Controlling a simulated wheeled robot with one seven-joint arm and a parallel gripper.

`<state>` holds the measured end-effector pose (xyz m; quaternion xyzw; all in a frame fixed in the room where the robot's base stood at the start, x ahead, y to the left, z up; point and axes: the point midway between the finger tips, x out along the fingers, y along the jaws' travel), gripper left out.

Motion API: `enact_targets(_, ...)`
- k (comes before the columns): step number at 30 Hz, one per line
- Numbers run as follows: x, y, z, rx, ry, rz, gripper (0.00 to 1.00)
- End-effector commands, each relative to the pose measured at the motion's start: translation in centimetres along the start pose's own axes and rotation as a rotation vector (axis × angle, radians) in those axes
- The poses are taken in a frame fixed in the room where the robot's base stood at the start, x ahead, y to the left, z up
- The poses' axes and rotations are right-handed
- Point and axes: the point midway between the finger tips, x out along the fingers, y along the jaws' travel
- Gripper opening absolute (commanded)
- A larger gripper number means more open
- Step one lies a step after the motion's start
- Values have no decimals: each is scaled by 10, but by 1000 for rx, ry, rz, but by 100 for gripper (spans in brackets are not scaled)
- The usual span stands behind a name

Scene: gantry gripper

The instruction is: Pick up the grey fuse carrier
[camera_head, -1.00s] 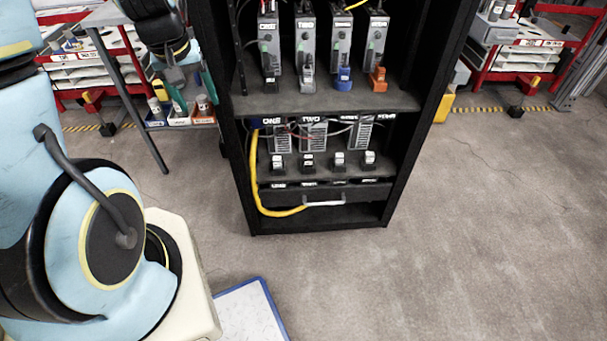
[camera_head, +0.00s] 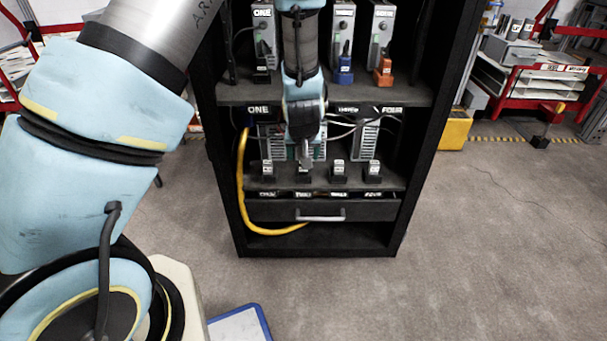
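The grey fuse carrier is not visible now; my arm covers the spot in front of unit TWO on the upper shelf where it stood. The black one (camera_head: 262,76), blue one (camera_head: 344,75) and orange one (camera_head: 383,76) still show there, each in front of its grey unit. My gripper (camera_head: 306,156) points down in front of the cabinet, over the picture of the lower shelf. Its fingers are small and dark against the background, so I cannot tell whether they are open or shut, or hold anything.
The black cabinet (camera_head: 421,150) has a lower shelf (camera_head: 392,181) with several small dark blocks with white labels. Below is a drawer with a pale handle (camera_head: 320,216). A yellow cable (camera_head: 241,185) runs down the left inside. The floor to the right is clear.

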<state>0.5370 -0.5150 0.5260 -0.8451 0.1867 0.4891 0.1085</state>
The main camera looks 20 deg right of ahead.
Motion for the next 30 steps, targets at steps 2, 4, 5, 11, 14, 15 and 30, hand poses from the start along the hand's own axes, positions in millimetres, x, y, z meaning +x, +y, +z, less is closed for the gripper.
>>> enact_targets(2,8,0,0,-1,0,0,69)
enact_targets(4,11,0,0,0,0,0,69)
enact_targets(5,13,0,0,0,0,1,69)
enact_targets(11,42,0,-3,-1,-1,0,69)
enact_targets(14,54,0,-3,-1,-2,0,69)
enact_targets(15,57,1,-4,-1,-1,0,69)
enact_targets(30,61,1,-4,0,-1,1,47)
